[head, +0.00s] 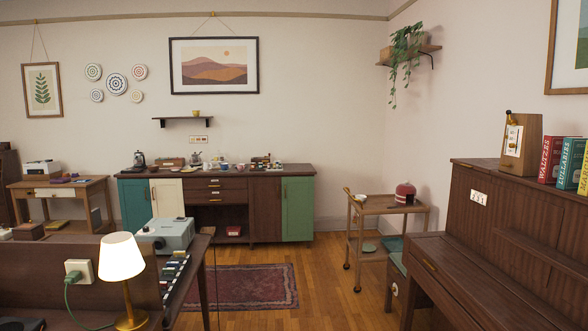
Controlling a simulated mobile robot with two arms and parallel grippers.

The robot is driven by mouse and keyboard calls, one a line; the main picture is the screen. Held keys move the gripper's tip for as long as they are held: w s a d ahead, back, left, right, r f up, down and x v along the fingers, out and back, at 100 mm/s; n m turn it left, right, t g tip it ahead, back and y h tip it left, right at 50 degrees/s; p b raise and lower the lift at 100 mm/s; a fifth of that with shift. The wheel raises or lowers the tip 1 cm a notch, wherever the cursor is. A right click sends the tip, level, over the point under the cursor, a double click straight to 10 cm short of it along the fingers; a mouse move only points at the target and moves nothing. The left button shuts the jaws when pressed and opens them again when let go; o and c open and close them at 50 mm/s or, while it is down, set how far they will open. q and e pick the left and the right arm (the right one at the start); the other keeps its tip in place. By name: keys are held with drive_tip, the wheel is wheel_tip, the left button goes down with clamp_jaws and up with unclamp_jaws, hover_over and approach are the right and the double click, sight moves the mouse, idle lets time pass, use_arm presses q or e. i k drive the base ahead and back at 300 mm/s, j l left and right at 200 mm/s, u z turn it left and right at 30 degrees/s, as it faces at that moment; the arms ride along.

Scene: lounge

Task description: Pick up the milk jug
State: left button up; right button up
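I cannot clearly make out a milk jug from here. Several small pale cups or jugs (213,165) stand on top of the long sideboard (216,172) against the far wall, too small to tell apart. A silvery pot or kettle (196,158) stands just left of them. A small whitish item (360,197) lies on the wooden trolley (378,208) at the right, beside a dark red rounded object (405,193). Neither of my grippers shows in the head view.
A desk with a lit lamp (122,258) and a grey-blue device (167,235) is at the near left. A piano (487,225) fills the near right. A patterned rug (243,287) and bare wooden floor (328,290) lie between them, before the sideboard.

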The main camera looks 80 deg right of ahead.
sight(206, 167)
drive_tip(key=z, duration=2.1)
drive_tip(key=i+l+z, duration=0.15)
drive_tip(key=i, duration=0.4)
drive_tip(key=i+l+z, duration=0.15)
drive_tip(key=i, duration=0.45)
drive_tip(key=i+l+z, duration=0.15)
drive_tip(key=i, duration=0.45)
drive_tip(key=i+u, duration=0.2)
drive_tip(key=i, duration=2.3)
drive_tip(key=i+u, duration=0.15)
drive_tip(key=i, duration=0.35)
drive_tip(key=i+u, duration=0.15)
drive_tip(key=i, duration=0.4)
drive_tip(key=i+u, duration=0.15)
drive_tip(key=i, duration=0.35)
drive_tip(key=i+l+u, duration=0.15)
drive_tip(key=i, duration=0.35)
drive_tip(key=i+l+u, duration=0.2)
drive_tip(key=i, duration=0.3)
